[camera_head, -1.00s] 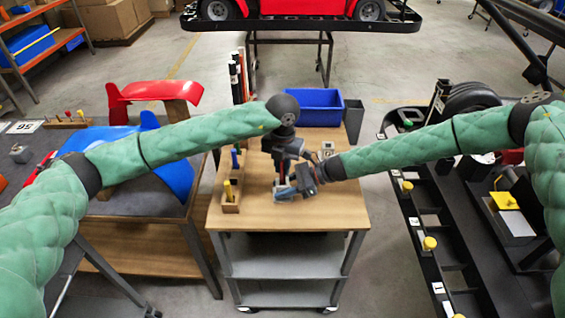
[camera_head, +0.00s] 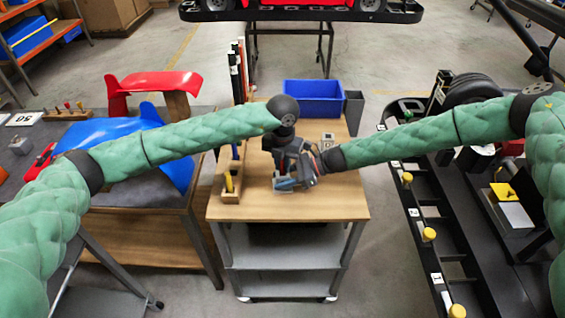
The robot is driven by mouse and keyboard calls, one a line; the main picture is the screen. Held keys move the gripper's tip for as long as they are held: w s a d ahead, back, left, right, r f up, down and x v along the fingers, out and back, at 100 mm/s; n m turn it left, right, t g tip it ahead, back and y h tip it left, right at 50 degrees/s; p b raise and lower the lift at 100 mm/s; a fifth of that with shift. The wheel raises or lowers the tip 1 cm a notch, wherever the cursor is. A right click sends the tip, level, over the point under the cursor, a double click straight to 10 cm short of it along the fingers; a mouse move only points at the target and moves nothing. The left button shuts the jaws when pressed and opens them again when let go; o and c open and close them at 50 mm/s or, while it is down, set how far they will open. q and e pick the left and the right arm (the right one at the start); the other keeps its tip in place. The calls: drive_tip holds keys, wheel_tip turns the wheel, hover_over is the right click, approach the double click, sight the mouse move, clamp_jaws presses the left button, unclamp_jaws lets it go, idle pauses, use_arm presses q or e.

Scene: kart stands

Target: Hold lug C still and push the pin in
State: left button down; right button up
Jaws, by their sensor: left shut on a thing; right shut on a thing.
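The wooden-topped cart (camera_head: 330,205) stands in the middle. A small grey-blue piece (camera_head: 285,184), which looks like the lug, sits low on its top. My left gripper (camera_head: 283,172) comes down over that piece and is shut, probably on it. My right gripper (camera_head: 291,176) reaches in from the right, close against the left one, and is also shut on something. The pin cannot be made out; the two hands cover the spot where their fingers meet. I cannot tell how deep any pin sits.
A wooden holder (camera_head: 230,196) with yellow- and blue-handled tools stands at the cart's left. A grey block (camera_head: 327,141), a blue bin (camera_head: 314,98) and a dark grey bin (camera_head: 354,112) are behind. The cart's front right top is clear.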

use_arm(q)
drive_tip(key=c, duration=1.3)
unclamp_jaws()
wheel_tip(320, 180, up, 12)
use_arm(e)
drive_tip(key=o, duration=1.3)
drive_tip(key=shift+c, duration=0.2)
drive_tip(key=shift+d, duration=0.1)
